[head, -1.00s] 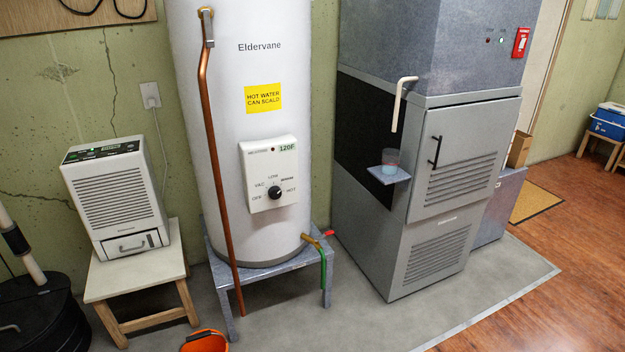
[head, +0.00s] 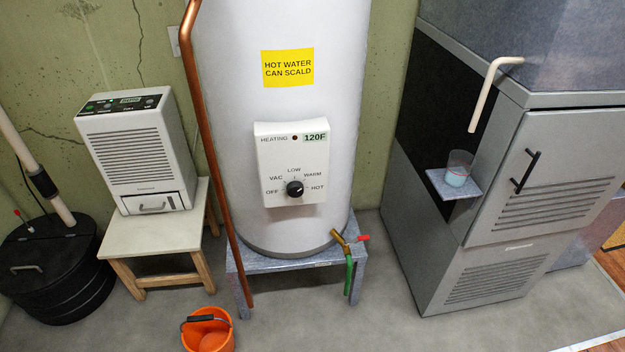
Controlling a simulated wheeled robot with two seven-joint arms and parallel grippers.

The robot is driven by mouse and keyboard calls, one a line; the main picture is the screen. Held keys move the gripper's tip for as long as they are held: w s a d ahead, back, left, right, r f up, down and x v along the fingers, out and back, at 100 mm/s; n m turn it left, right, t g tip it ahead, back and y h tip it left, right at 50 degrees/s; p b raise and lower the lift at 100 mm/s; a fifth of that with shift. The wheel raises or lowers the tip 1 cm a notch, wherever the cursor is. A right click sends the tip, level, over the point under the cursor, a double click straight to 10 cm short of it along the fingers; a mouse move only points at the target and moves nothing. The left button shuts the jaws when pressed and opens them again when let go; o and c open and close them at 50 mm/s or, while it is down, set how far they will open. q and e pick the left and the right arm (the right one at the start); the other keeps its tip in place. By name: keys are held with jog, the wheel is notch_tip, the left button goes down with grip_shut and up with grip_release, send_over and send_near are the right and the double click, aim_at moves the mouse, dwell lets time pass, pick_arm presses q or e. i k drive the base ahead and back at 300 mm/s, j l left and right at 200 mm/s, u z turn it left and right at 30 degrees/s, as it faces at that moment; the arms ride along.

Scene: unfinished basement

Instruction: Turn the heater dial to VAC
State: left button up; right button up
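The water heater (head: 275,120) is a tall white cylinder in the middle of the head view. Its control panel (head: 280,205) is a white box on the front, with a small display reading 120F. The black round dial (head: 295,189) sits low on this panel. The labels OFF, VAC, LOW, WARM and HOT run around it from left to right, with VAC at its upper left. A small light mark shows on the dial's right side, but I cannot tell its exact setting. Neither of my grippers is in view.
A copper pipe (head: 210,150) runs down the heater's left front. An orange bucket (head: 208,330) stands on the floor before its stand (head: 300,262). A dehumidifier on a stool (head: 150,235) is left; a grey furnace (head: 480,270) with a cup shelf (head: 447,186) is right.

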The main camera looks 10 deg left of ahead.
aim_at(295, 189)
jog(key=i+l, duration=0.15)
jog(key=l, duration=0.15)
jog(key=i+l+u, duration=0.1)
jog(key=l, duration=0.2)
jog(key=i+l, duration=0.2)
jog(key=i+l+u, duration=0.15)
jog(key=l, duration=0.3)
